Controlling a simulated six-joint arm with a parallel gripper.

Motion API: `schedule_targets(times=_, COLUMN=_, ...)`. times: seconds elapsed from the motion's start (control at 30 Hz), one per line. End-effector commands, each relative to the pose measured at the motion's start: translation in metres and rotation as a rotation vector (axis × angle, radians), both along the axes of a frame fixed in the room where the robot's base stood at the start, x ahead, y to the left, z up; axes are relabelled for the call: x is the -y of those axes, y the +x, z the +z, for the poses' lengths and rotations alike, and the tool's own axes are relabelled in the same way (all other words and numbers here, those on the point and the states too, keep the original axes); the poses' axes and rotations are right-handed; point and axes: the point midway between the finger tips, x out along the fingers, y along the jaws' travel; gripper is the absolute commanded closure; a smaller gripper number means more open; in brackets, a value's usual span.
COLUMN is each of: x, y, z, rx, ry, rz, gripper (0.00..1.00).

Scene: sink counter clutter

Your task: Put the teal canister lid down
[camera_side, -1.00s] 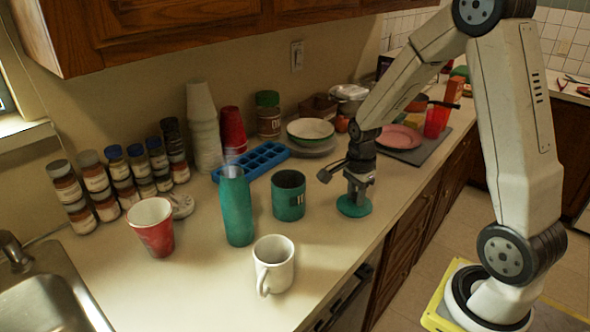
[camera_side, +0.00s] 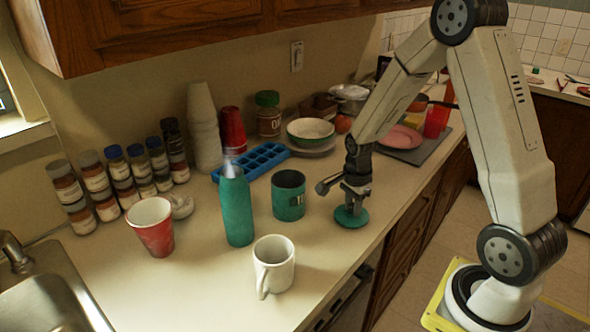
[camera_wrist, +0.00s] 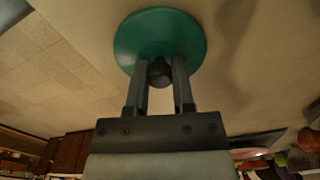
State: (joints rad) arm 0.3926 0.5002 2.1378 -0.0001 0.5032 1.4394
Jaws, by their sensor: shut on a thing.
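The teal canister lid (camera_side: 351,217) is a flat disc with a dark knob, at the right of the teal canister (camera_side: 289,196) near the counter's front edge. My gripper (camera_side: 354,203) is above the lid, shut on its knob. In the wrist view the lid (camera_wrist: 160,36) lies flat beyond the fingers, with the dark knob between the fingertips (camera_wrist: 160,72). The lid is at or very close to the counter; I cannot tell whether it touches. The canister stands upright and open.
A tall teal bottle (camera_side: 236,206), a white mug (camera_side: 273,265) and a red cup (camera_side: 152,226) stand to the left. A blue ice tray (camera_side: 251,162) and stacked bowls (camera_side: 310,132) are behind. A pink plate (camera_side: 400,139) lies on a grey board to the right. Counter around the lid is clear.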

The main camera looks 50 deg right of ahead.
Motion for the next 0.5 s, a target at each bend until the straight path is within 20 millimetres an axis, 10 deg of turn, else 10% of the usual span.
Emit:
schedule_targets(times=0.07, x=0.0, y=0.0, z=-0.002, rx=0.0, ry=0.0, rz=0.0, gripper=1.0)
schedule_targets(times=0.1, x=0.0, y=0.0001, z=-0.0018, rx=0.0, ry=0.0, rz=0.0, gripper=0.6)
schedule_targets(times=0.2, x=0.0, y=0.0001, z=-0.0017, rx=0.0, ry=0.0, rz=0.0, gripper=0.35)
schedule_targets(times=0.5, x=0.0, y=0.0, z=-0.0014, rx=0.0, ry=0.0, rz=0.0, gripper=0.35)
